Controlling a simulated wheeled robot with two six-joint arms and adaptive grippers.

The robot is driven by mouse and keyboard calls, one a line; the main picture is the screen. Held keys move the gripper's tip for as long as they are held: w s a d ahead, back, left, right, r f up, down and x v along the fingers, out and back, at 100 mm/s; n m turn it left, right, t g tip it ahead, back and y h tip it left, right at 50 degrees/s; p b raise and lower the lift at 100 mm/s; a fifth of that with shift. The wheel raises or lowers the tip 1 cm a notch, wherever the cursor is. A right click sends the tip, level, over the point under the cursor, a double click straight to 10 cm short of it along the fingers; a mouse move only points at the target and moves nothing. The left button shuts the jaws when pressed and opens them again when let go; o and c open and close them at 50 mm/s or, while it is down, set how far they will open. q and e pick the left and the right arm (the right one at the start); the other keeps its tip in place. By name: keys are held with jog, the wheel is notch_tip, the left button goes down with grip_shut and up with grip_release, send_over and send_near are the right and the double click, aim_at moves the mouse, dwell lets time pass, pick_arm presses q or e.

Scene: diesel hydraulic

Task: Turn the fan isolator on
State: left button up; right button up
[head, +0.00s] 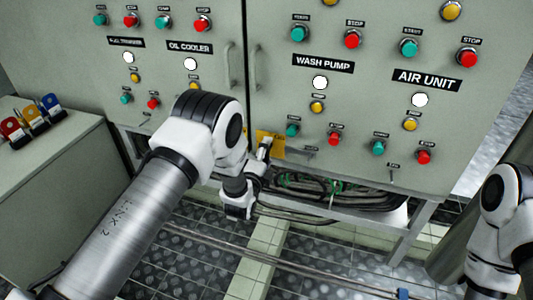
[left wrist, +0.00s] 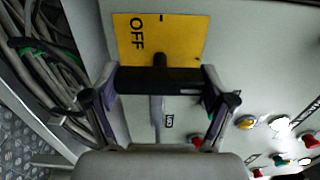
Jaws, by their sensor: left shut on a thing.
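The fan isolator has a yellow plate (head: 277,146) low on the grey cabinet, partly hidden by my left gripper (head: 259,163) in the head view. The left wrist view shows the yellow plate (left wrist: 180,35) with the word OFF and a black handle (left wrist: 160,80) in front of it. My left gripper (left wrist: 160,95) has a finger at each end of the black handle and is shut on it. Any other lettering on the plate is hidden or not legible. My right gripper is out of view; only part of my right arm shows at the right edge.
The cabinet has red, green and yellow buttons above and right of the isolator, under labels such as WASH PUMP (head: 323,64) and AIR UNIT (head: 427,80). Cables (head: 335,190) run below the cabinet.

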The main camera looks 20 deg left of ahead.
pick_arm(q)
jog(key=o, duration=1)
jog(key=shift+s, duration=0.1)
jog(key=s, duration=1.1)
jog(key=shift+s+a, duration=0.2)
jog(key=shift+s, duration=0.2)
